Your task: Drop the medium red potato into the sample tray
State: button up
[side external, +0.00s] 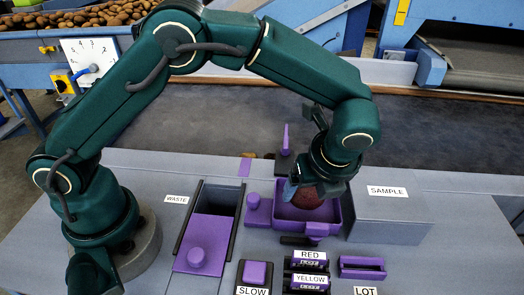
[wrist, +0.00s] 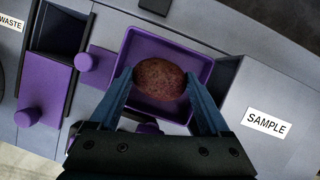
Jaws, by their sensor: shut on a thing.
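The red potato (wrist: 159,79) is reddish brown and sits between the two fingers of my gripper (wrist: 163,90) in the wrist view. My gripper is shut on it. In the side view my gripper (side external: 306,190) is over the purple sample tray (side external: 340,218), and the potato (side external: 307,198) shows within the tray's outline. The tray also shows in the wrist view (wrist: 204,62), with its rim around the potato. I cannot tell whether the potato touches the tray floor. My gripper and wrist hide part of the tray's back in the side view.
A grey box labelled SAMPLE (side external: 388,215) stands right of the tray. The WASTE bin (side external: 219,200), its purple sliding lid (side external: 200,246) and a purple knob (side external: 254,201) are left. RED and YELLOW blocks (side external: 309,262) sit in front. A dark belt (side external: 220,120) runs behind.

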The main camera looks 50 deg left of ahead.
dwell(0.4)
jog(key=o, duration=1.2)
jog(key=shift+o, duration=0.2)
jog(key=shift+r, duration=3.55)
